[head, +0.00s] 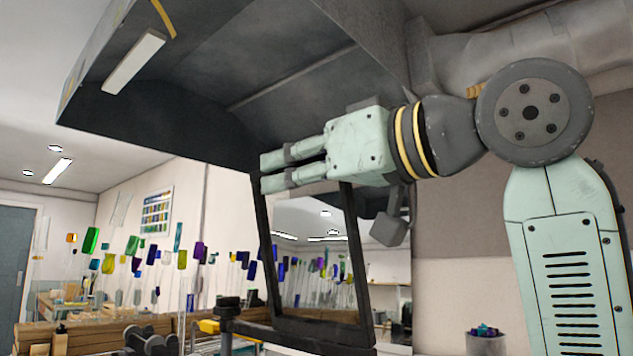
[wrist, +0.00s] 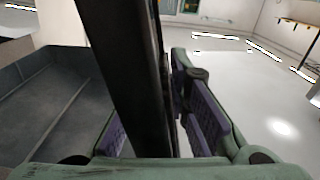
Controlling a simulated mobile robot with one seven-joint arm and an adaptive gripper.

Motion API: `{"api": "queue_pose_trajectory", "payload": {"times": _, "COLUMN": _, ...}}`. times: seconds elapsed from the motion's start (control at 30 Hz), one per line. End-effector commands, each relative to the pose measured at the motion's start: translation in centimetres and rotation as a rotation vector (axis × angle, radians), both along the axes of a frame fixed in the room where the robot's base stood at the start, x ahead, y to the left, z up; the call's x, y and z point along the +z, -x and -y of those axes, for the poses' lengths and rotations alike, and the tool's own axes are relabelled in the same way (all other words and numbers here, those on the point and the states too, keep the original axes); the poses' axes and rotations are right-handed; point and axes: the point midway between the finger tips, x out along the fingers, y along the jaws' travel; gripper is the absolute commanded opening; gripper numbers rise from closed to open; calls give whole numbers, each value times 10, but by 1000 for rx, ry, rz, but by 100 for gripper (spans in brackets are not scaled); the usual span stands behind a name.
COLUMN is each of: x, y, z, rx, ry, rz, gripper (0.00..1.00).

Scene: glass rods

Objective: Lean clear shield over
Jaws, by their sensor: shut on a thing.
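The clear shield (head: 356,265) is a pane in a dark, upright frame below the hood in the head view. Rods and ceiling lights show in its pane, and it looks slightly tilted. My gripper (head: 268,171) is at the top of this frame, shut on it. In the wrist view, the dark frame bar of the shield (wrist: 125,70) runs up between the fingers of my gripper (wrist: 160,118). The bottom of the frame is close to dark bench fittings; whether it touches them I cannot tell.
A large grey hood (head: 200,100) hangs just above my gripper. Several glass rods with coloured ends (head: 181,258) stand at the left. A dark and yellow bench fitting (head: 230,318) is near the shield's lower left. A bin (head: 486,344) with coloured pieces is at the lower right.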

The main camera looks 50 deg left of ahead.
Motion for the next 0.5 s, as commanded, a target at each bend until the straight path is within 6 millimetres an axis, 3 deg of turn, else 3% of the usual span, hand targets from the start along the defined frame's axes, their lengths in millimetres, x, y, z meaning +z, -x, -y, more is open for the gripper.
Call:
{"api": "queue_pose_trajectory", "payload": {"times": 0.2, "x": -5, "y": 14, "z": 3, "rx": 3, "ry": 2, "rz": 0, "gripper": 0}}
{"api": "queue_pose_trajectory", "payload": {"times": 0.5, "x": -6, "y": 18, "z": 4, "rx": 3, "ry": 4, "rz": -1, "gripper": 0}}
